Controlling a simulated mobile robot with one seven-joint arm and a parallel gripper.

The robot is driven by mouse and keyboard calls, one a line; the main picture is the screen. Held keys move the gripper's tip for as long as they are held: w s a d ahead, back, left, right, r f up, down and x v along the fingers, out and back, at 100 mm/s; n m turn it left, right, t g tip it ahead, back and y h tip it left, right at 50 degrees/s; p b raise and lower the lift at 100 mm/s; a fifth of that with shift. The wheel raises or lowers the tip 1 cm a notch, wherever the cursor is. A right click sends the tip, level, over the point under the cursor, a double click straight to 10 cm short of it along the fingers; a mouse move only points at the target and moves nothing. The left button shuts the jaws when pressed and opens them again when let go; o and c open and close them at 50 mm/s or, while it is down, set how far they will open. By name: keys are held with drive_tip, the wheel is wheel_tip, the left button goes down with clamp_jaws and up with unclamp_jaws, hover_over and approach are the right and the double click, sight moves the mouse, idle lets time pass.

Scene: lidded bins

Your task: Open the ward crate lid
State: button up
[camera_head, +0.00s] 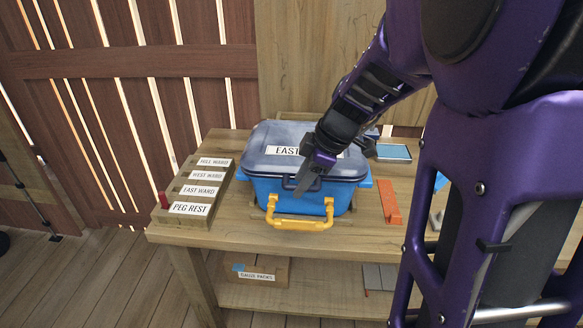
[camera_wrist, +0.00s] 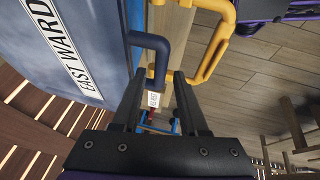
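The ward crate (camera_head: 262,190) is a blue bin on the wooden bench, with its grey-blue lid (camera_head: 270,137) down and labelled EAST WARD. The lid also shows at the left of the wrist view (camera_wrist: 95,25). A dark blue loop handle (camera_wrist: 152,42) sticks out from the lid's front edge. A yellow bail (camera_head: 300,224) hangs out low at the crate's front and also shows in the wrist view (camera_wrist: 222,40). My gripper (camera_head: 304,184) is at the lid's front edge, pointing down. In the wrist view its fingers (camera_wrist: 157,80) are apart, with part of the loop handle between them.
A wooden rack (camera_head: 172,213) with ward labels and a red peg (camera_head: 163,200) stands left of the crate. An orange piece (camera_head: 390,203) and a blue-framed panel (camera_head: 393,152) lie to the right. A box labelled GAUZE PACKS (camera_head: 262,268) sits on the lower shelf.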

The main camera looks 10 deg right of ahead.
clamp_jaws()
idle(1.2)
